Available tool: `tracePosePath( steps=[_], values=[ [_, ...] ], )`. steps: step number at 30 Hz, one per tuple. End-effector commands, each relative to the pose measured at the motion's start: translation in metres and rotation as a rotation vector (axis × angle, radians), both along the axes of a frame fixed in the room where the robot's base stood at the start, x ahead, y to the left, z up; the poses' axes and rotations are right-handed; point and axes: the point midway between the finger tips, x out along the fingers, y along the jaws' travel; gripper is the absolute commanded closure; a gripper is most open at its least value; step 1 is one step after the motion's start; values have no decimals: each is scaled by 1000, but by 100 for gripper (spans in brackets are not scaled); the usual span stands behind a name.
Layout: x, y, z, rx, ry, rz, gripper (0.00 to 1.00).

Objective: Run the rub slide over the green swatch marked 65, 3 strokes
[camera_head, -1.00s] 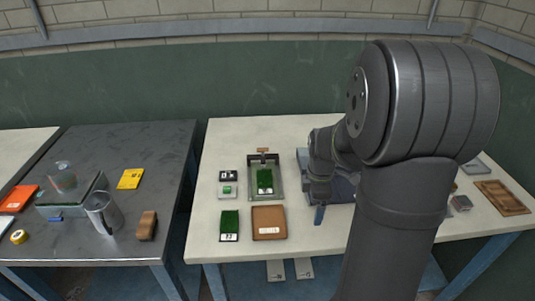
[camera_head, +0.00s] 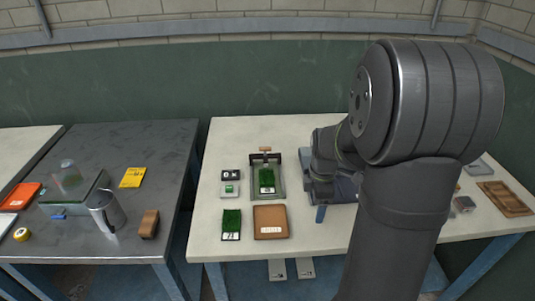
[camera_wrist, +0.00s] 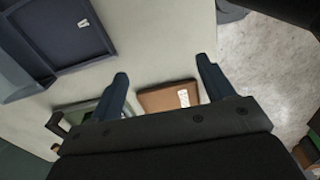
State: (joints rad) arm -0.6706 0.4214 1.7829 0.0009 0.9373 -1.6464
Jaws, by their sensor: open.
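A green swatch (camera_head: 267,178) lies in a grey frame (camera_head: 280,180) on the pale table; its label is too small to read. A wooden handle (camera_head: 265,149) stands at the frame's far end, perhaps the rub slide's. A second green swatch (camera_head: 231,219) lies nearer the front edge, its label looking like a number in the seventies. My gripper (camera_head: 320,213) is right of the frame, above the table, largely hidden by my arm. In the wrist view my gripper (camera_wrist: 162,70) is open and empty, with a frame edge (camera_wrist: 82,112) beyond its fingers.
A brown tray (camera_head: 270,232) lies in front of the frame. A blue-grey tray (camera_wrist: 55,40) shows in the wrist view. A wooden tray (camera_head: 505,198) is at far right.

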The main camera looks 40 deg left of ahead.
Motion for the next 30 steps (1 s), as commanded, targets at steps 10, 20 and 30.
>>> tracePosePath(
  steps=[10,20,30],
  values=[
    [63,82,51,131,38,-20,63],
    [121,180,135,340,107,34,63],
    [132,211,163,417,133,79,63]
  ],
)
